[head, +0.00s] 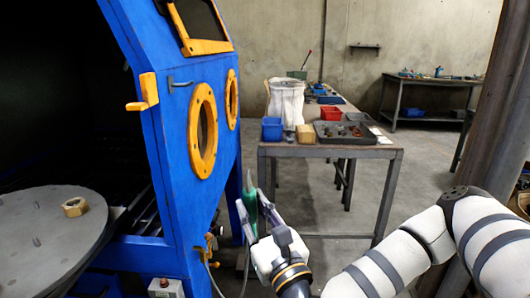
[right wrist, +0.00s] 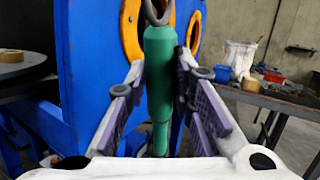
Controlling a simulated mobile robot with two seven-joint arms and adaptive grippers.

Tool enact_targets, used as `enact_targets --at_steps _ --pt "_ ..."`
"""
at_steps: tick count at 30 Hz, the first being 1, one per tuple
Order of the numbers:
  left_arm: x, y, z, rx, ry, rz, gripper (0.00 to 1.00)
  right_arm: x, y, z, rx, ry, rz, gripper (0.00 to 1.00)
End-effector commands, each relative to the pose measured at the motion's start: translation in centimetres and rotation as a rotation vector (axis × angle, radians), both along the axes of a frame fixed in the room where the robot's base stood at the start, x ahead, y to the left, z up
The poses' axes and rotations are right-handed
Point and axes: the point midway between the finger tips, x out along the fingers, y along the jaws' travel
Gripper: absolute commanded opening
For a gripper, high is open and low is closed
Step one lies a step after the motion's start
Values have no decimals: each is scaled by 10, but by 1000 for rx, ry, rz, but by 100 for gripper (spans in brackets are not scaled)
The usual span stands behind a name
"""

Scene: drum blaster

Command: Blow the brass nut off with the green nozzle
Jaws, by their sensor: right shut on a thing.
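The brass nut (head: 75,207) lies on the round grey turntable (head: 40,245) at the left, inside the blue cabinet's open front. In the right wrist view the nut (right wrist: 11,57) shows at the left edge. My right gripper (head: 252,205) is shut on the green nozzle (head: 250,192), beside the cabinet and well right of the nut. In the right wrist view the nozzle (right wrist: 160,75) stands about upright between the fingers, with a grey loop at its top. My left gripper is not in view.
The blue cabinet (head: 175,150) with yellow-rimmed ports stands between the nozzle and the turntable. A workbench (head: 330,152) behind carries a blue bin (head: 272,129) and a tray of parts. Floor beyond my right arm is open.

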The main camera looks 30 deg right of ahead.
Motion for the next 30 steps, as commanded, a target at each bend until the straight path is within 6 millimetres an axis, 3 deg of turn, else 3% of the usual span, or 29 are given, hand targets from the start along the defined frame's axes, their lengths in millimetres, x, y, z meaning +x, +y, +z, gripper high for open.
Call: enact_targets --at_steps 4,7,9,14,21,27,30 --pt "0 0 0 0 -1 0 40 -26 33 -32 -53 -82 55 0" --pt "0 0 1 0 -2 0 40 -40 58 -42 -94 -165 114 0" --pt "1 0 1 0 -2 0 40 -41 79 -37 -123 -234 171 0" --pt "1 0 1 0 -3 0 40 -27 123 -7 -161 -360 301 0" --pt "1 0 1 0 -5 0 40 -5 199 64 -175 -538 525 0" --pt "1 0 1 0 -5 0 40 -7 259 116 -153 -669 694 0" --pt "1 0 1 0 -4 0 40 -10 272 126 -143 -697 731 0"
